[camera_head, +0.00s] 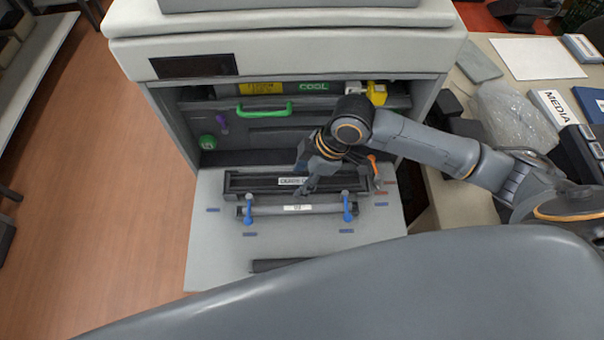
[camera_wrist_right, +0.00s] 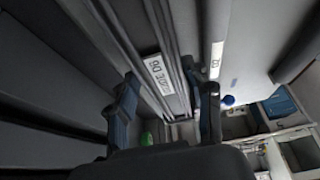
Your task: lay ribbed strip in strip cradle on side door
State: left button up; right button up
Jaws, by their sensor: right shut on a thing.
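A long dark bar (camera_head: 255,182) with lengthwise ridges and a white label lies across the lowered grey door (camera_head: 215,245). My right gripper (camera_head: 303,186) is over its label and shut on it. The right wrist view shows the labelled bar (camera_wrist_right: 160,75) between the two fingers. Nearer me, a lighter bar (camera_head: 270,211) with a small label lies between two blue posts (camera_head: 347,208) on the door. A shorter black strip (camera_head: 283,264) lies near the door's front edge, partly hidden by my own body. I cannot tell for sure which is the ribbed strip or its cradle. My left gripper is not seen.
The open machine (camera_head: 285,60) stands behind the door, with a green handle (camera_head: 265,110) and a yellow part (camera_head: 377,92) inside. An orange lever (camera_head: 373,165) is beside my gripper. A cluttered table (camera_head: 500,100) is at the right. The floor at the left is clear.

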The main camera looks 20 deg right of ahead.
jog(key=shift+f, duration=0.2)
jog(key=o, duration=1.2)
jog(key=shift+d+r, duration=0.15)
jog(key=shift+r, duration=0.4)
jog(key=v, duration=1.1)
jog(key=shift+r+b, duration=0.2)
jog(key=shift+b, duration=0.25)
